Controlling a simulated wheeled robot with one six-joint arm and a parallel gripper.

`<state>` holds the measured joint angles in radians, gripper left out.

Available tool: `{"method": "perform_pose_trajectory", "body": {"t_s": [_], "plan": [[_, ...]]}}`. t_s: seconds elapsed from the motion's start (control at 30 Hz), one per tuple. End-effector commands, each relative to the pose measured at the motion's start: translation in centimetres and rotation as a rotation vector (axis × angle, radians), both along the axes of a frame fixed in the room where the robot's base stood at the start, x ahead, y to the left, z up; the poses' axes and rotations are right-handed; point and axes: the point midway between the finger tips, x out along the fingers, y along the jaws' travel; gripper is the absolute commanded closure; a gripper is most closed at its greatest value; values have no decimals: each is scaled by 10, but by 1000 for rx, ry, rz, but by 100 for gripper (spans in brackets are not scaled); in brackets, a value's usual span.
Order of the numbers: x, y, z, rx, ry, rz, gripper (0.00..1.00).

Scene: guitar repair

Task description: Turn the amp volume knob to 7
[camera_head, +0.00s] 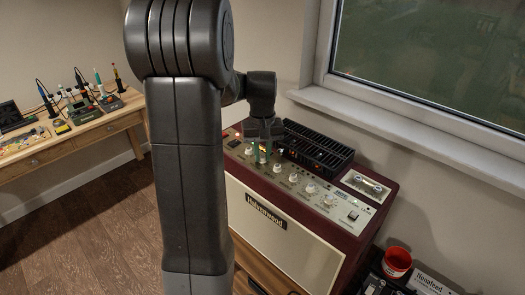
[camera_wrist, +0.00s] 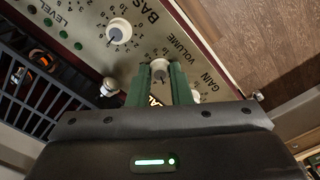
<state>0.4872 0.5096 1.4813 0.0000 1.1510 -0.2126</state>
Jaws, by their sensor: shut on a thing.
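The amp (camera_head: 234,205) is a dark red cabinet with a pale front and a cream control panel with a row of white knobs. My gripper (camera_head: 262,152) reaches down to the left part of the panel. In the wrist view its two green fingers (camera_wrist: 160,80) are shut on the white volume knob (camera_wrist: 160,65), beside the printed word VOLUME. The knob's top shows between the fingertips; I cannot read which number it points to. The bass knob (camera_wrist: 119,31) stands clear to the upper left.
A black vented unit (camera_head: 318,148) sits on the amp behind the knobs. A window sill (camera_head: 400,118) runs behind the amp. A red cup (camera_head: 397,262) stands at the lower right. A wooden workbench (camera_head: 100,132) with tools is far left, with open floor (camera_head: 80,235) before it.

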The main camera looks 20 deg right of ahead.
Motion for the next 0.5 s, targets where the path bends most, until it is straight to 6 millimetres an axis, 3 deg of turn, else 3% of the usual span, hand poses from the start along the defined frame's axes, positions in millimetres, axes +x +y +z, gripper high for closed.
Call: {"method": "perform_pose_trajectory", "body": {"t_s": [0.5], "plan": [[0, 0, 1, -2, -2, -489, 100]]}}
